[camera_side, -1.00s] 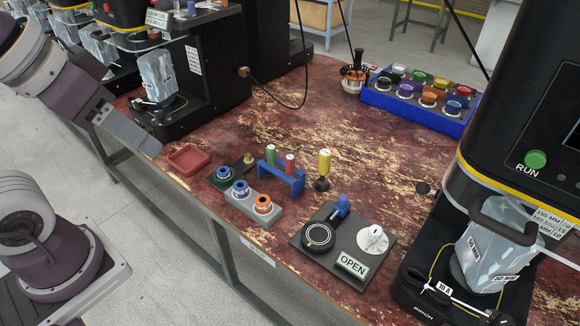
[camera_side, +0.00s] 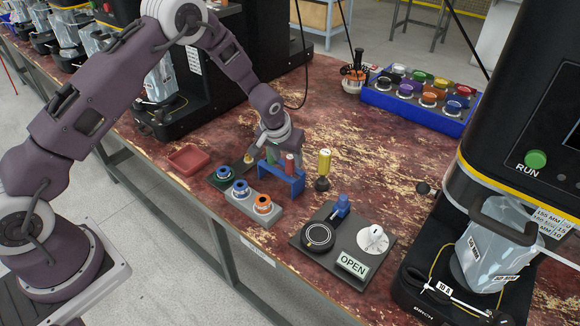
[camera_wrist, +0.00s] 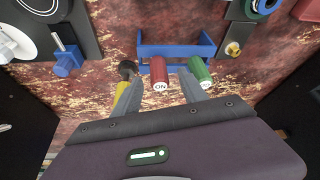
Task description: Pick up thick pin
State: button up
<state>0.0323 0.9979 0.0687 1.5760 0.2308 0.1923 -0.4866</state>
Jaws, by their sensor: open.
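A blue rack (camera_side: 292,185) holds a green-topped pin (camera_side: 270,155) and a red-topped pin (camera_side: 290,166) upright. I cannot tell which one is the thick pin. My gripper (camera_side: 280,148) is over the rack, pointing down, and hides part of the pins. In the wrist view my gripper (camera_wrist: 160,84) is open, with the red pin (camera_wrist: 158,72) between the lines of its fingers. The green pin (camera_wrist: 200,70) is beside the right finger. The red pin's white end carries dark letters. Contact with either pin cannot be told.
A yellow-handled tool (camera_side: 324,164) stands right of the rack, near the fingers. In front are a grey block with blue and orange rings (camera_side: 252,204) and a fixture plate with an OPEN sign (camera_side: 351,266). A red tray (camera_side: 188,158) lies left. Black machines stand on both sides.

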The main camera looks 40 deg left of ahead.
jog(key=x, duration=0.3)
jog(key=shift+w+f, duration=0.1)
jog(key=shift+w, duration=0.15)
grip_shut()
jog(key=r, duration=0.9)
jog(key=shift+s+a+r, duration=0.2)
jog(key=shift+r, duration=0.15)
jog(key=s+a, duration=0.7)
jog(key=s, duration=0.5)
jog(key=shift+r, duration=0.5)
jog(key=shift+s+a, duration=0.1)
jog(key=shift+a, duration=0.05)
